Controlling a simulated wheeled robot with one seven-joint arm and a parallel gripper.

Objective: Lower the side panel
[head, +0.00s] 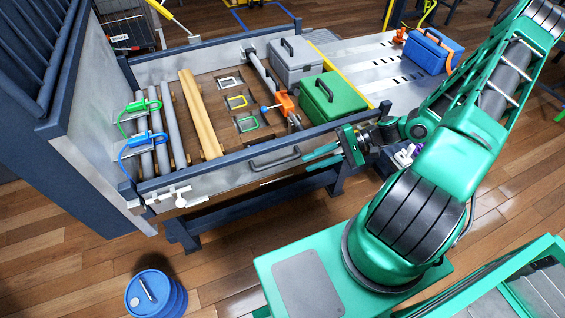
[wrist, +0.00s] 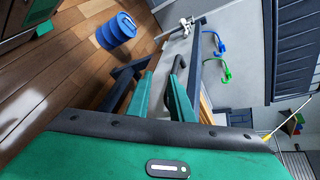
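The side panel (head: 222,178) is the grey near wall of the flat bed, upright under a dark blue top rail. It also shows in the wrist view (wrist: 172,52). A dark bar handle (head: 275,160) is on its outer face. A pale latch-like fitting (head: 178,198) is at the panel's left end; it also shows in the wrist view (wrist: 186,28). My gripper (head: 319,157) is just right of the handle, outside the panel. Its fingers (wrist: 160,95) are apart with nothing held. In the wrist view the handle (wrist: 178,68) lies ahead, near the right finger. The panel's right end is hidden by my arm.
The bed holds grey pipes, yellow beams (head: 200,115), a grey case (head: 295,62) and a green case (head: 333,98). Green and blue straps (head: 143,142) hang at the left end. A blue drum (head: 156,295) stands on the floor, front left. Floor before the panel is mostly clear.

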